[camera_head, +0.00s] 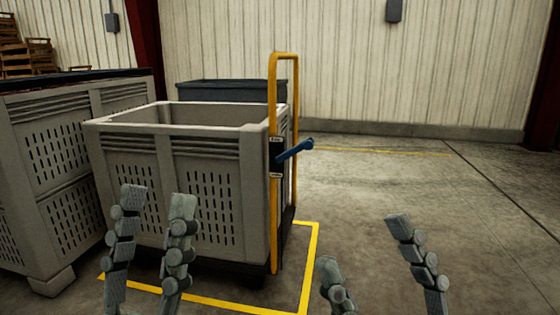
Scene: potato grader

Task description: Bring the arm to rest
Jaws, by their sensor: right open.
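My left gripper (156,200) is at the lower left, its two grey jointed fingers pointing up with a gap between them. It is open and empty, and it shows in front of the grey slatted crate. My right gripper (363,240) is at the lower right, its two fingers spread wide over bare floor. It is open and empty. The lower part of its left finger is cut off by the bottom edge. Neither gripper visibly touches anything.
A grey slatted crate (175,143) stands inside a yellow floor outline (312,262), with a yellow upright frame (273,100) and blue lever (296,150) at its right. A larger bin (50,160) stands left. A dark bin (235,90) is behind. The floor at right is clear.

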